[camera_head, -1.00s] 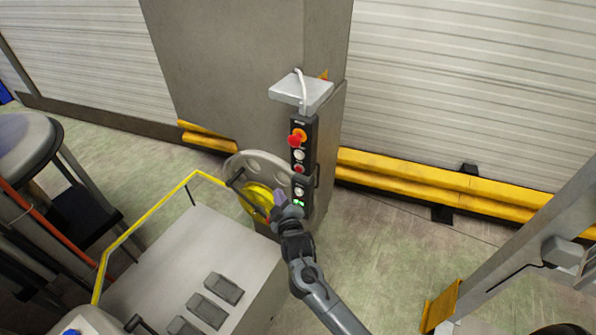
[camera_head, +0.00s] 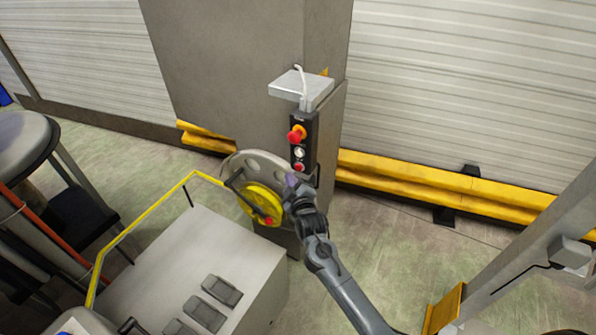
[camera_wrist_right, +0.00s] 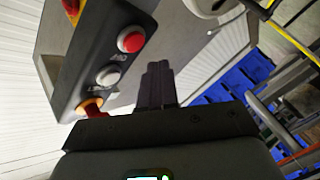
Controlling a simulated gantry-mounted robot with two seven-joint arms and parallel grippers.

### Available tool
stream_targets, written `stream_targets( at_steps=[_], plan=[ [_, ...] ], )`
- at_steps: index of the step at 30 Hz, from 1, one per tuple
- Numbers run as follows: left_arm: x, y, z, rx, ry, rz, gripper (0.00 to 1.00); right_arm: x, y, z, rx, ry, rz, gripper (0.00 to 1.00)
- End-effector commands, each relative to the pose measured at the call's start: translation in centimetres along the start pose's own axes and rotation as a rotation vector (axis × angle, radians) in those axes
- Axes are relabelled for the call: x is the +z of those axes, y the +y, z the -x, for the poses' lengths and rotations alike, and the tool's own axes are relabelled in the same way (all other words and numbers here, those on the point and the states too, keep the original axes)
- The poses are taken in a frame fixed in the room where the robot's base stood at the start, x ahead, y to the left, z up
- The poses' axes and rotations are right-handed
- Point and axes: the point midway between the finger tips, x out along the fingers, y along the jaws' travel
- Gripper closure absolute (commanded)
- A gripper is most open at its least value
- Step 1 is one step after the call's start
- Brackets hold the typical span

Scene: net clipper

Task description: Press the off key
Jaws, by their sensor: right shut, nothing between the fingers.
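A black control panel (camera_head: 304,143) is mounted on the grey column. It carries a red emergency knob on orange (camera_head: 296,134), a white button (camera_head: 299,153) and a red button (camera_head: 299,167). My right gripper (camera_head: 290,182) is shut and empty, just below the red button, and hides the panel's lower part. In the right wrist view the shut fingers (camera_wrist_right: 157,80) stand beside the panel, to the right of the red button (camera_wrist_right: 131,39) and white button (camera_wrist_right: 108,75). My left gripper is out of view.
A yellow wheel (camera_head: 260,203) with a grey disc and handle sits left of my right gripper. A grey cabinet (camera_head: 190,255) with a yellow rail (camera_head: 122,236) stands at lower left. A grey box (camera_head: 301,90) juts out above the panel.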

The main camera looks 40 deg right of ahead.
Motion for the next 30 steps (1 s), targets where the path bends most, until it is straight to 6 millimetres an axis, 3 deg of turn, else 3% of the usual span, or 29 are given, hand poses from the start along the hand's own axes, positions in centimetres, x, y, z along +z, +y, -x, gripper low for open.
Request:
stream_targets(
  at_steps=[9, 30],
  plan=[
    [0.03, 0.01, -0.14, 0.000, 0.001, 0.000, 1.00, 0.73, 0.81, -1.05, 0.000, 0.000, 0.000, 1.00],
    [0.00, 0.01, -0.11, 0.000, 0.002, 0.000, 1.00, 0.76, 0.81, -1.07, -0.001, 0.000, -0.001, 1.00]
  ],
)
